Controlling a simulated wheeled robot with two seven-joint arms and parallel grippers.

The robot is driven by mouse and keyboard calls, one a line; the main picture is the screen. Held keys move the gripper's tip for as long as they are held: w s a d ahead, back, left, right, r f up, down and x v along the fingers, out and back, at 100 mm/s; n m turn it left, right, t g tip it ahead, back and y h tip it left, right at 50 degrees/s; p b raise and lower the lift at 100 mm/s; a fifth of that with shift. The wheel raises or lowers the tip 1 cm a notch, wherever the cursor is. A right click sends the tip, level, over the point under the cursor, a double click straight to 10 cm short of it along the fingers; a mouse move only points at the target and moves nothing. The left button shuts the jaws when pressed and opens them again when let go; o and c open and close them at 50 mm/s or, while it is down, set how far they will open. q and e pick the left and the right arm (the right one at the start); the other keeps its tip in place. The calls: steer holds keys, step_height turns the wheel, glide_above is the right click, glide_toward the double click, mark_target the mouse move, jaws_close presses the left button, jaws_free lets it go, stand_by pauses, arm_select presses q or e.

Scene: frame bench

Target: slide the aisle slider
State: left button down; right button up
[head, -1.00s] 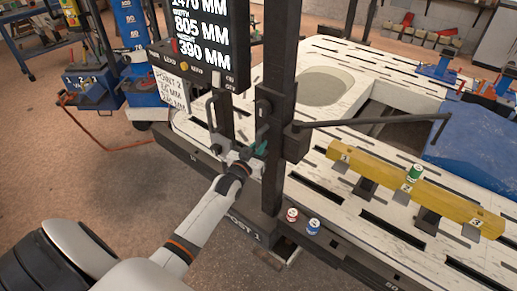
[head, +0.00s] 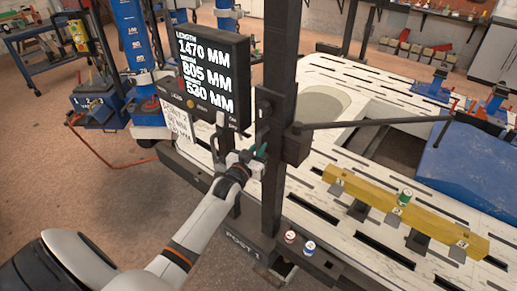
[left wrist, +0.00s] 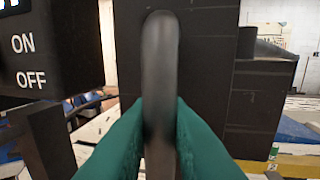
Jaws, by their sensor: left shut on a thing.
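The aisle slider is a dark carriage (head: 293,145) on the upright black post (head: 283,60), with a thin black arm (head: 380,122) reaching out to the right over the bench. My left gripper (head: 260,153) is at the carriage's left side. Its green fingers are shut on a dark upright handle (left wrist: 160,75), which stands between them in the left wrist view. In the head view the handle is mostly hidden by the gripper. A display (head: 205,72) beside the post reads length 1470 MM, 805 MM and 530 MM. My right gripper is not in view.
A blue panel (head: 470,165) lies at right. Blue equipment (head: 100,105) stands at left.

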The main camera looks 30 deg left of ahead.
arm_select(q)
steer(key=c, duration=1.4)
jaws_free()
steer(key=shift+c, duration=0.2)
steer(key=shift+s, duration=0.1)
steer(key=shift+s+f, duration=0.1)
steer(key=shift+s, duration=0.2)
steer(key=s+d+b, duration=0.1)
steer(key=s+b, duration=0.1)
steer(key=s, duration=0.9)
steer(key=shift+d, duration=0.15)
